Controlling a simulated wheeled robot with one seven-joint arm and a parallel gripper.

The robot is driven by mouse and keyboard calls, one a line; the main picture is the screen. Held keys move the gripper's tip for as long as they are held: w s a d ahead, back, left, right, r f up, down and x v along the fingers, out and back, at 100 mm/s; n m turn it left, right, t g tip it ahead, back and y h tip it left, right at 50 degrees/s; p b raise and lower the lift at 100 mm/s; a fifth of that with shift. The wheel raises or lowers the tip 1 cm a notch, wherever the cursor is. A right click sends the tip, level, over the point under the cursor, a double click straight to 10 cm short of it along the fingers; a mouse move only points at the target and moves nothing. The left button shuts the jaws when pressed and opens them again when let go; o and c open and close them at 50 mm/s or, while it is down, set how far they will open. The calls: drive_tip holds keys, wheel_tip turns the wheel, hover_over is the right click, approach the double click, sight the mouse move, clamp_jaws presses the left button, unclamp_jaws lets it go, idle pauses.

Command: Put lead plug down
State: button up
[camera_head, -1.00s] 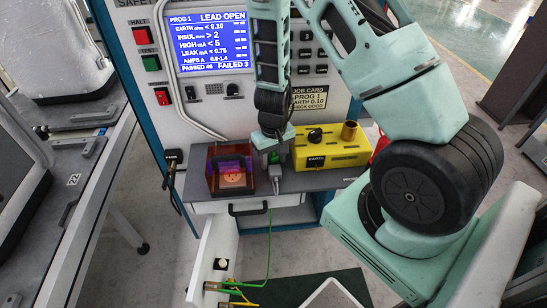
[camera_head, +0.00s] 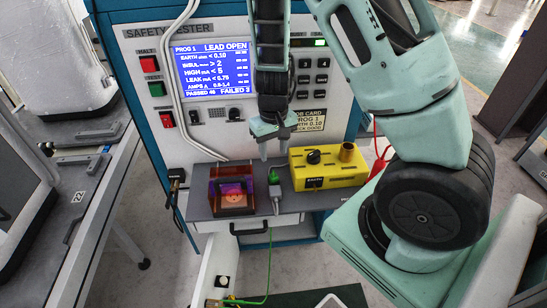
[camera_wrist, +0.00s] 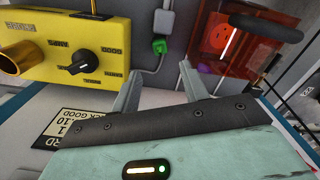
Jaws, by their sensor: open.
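The lead plug (camera_head: 275,199), grey with a green part at its back end, rests on the grey shelf between the orange box and the yellow box. It also shows in the wrist view (camera_wrist: 161,20), beyond my fingertips. My gripper (camera_head: 273,150) hangs above and behind the plug, apart from it. Its two fingers are spread with nothing between them, as the wrist view shows too (camera_wrist: 163,74).
A clear orange box (camera_head: 232,190) with a socket inside stands left of the plug. A yellow box (camera_head: 328,170) with a knob and a brass post stands right. The tester panel (camera_head: 215,70) rises behind.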

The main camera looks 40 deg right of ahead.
drive_tip(key=s+a+r+n+y, duration=0.1)
drive_tip(key=s+a+r+n, duration=0.2)
drive_tip(key=a, duration=0.5)
drive_tip(key=s+a+r+n+y, duration=0.1)
drive_tip(key=s+a+r, duration=0.2)
drive_tip(key=a+r, duration=0.4)
drive_tip(key=s+a+r+n, duration=0.3)
drive_tip(key=s+a, duration=0.1)
drive_tip(key=s, duration=0.2)
drive_tip(key=s+a+r+n+h, duration=0.1)
drive_tip(key=s+a+r+n, duration=0.2)
drive_tip(key=s, duration=0.4)
drive_tip(key=shift+s+a+r, duration=0.2)
drive_tip(key=shift+a, duration=0.4)
drive_tip(key=shift+o, duration=0.4)
